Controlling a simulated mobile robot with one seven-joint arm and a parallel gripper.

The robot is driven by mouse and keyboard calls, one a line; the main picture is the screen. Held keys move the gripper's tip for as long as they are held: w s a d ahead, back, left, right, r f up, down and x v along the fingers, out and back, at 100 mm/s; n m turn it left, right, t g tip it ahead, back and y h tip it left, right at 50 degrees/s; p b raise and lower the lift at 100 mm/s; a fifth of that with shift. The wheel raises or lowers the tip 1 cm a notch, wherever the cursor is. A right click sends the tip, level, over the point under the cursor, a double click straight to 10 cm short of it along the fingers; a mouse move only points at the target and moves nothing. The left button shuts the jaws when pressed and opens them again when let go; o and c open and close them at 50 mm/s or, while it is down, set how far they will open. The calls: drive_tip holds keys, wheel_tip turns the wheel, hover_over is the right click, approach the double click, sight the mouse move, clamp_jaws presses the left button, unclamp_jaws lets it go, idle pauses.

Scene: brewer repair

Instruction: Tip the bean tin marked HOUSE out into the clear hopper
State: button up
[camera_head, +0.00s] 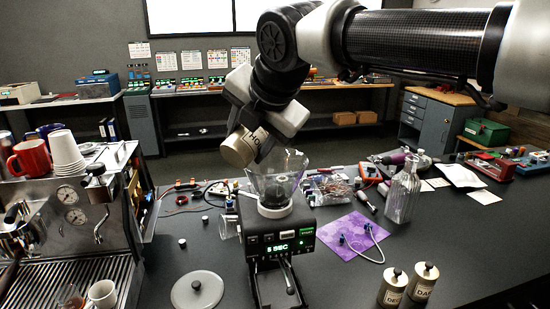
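The HOUSE tin (239,148), a cream-coloured can with a partly hidden label reading "HOU", is held tilted in the air. My gripper (262,142) is shut on it. The clear hopper (276,184) flares open on top of a black grinder (277,238) with a lit green display. The tin is above and slightly left of the hopper's rim, apart from it as far as I can see. Whether beans are leaving the tin or lying in the hopper, I cannot tell.
Two other labelled tins (393,288) (423,282) stand at the front right. A round grey lid (197,290) lies left of the grinder. An espresso machine (65,220) fills the left side. A glass bottle (403,192), purple mat (352,238) and tools lie to the right.

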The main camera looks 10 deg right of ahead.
sight(259, 138)
drive_tip(key=shift+p, duration=0.35)
drive_tip(key=shift+w+d+r+m+g+y+p, duration=0.4)
drive_tip(key=shift+w+d+g+y+p, duration=0.25)
drive_tip(key=shift+p, duration=0.55)
drive_tip(key=shift+w+d+f+m+g+y, duration=0.1)
drive_tip(key=shift+d+f+m+g+y, duration=0.15)
drive_tip(key=shift+f+g+y, duration=0.3)
idle(0.5)
drive_tip(key=shift+w+d+r+m+g+y, duration=0.15)
drive_tip(key=shift+r+m+g+y, duration=0.1)
drive_tip(key=shift+r+g+y, duration=0.35)
idle(0.5)
drive_tip(key=shift+w+d+f+m+g+y, duration=0.2)
drive_tip(key=shift+f+m+g+y, duration=0.15)
drive_tip(key=shift+f+y, duration=0.3)
idle(0.5)
drive_tip(key=shift+w+d+r+m+g+y, duration=0.3)
drive_tip(key=shift+g+y, duration=0.2)
drive_tip(key=shift+y, duration=0.2)
drive_tip(key=shift+w+d+r+m+g+y, duration=0.25)
drive_tip(key=shift+d+m+g+y, duration=0.15)
drive_tip(key=shift+y, duration=0.25)
idle(1.8)
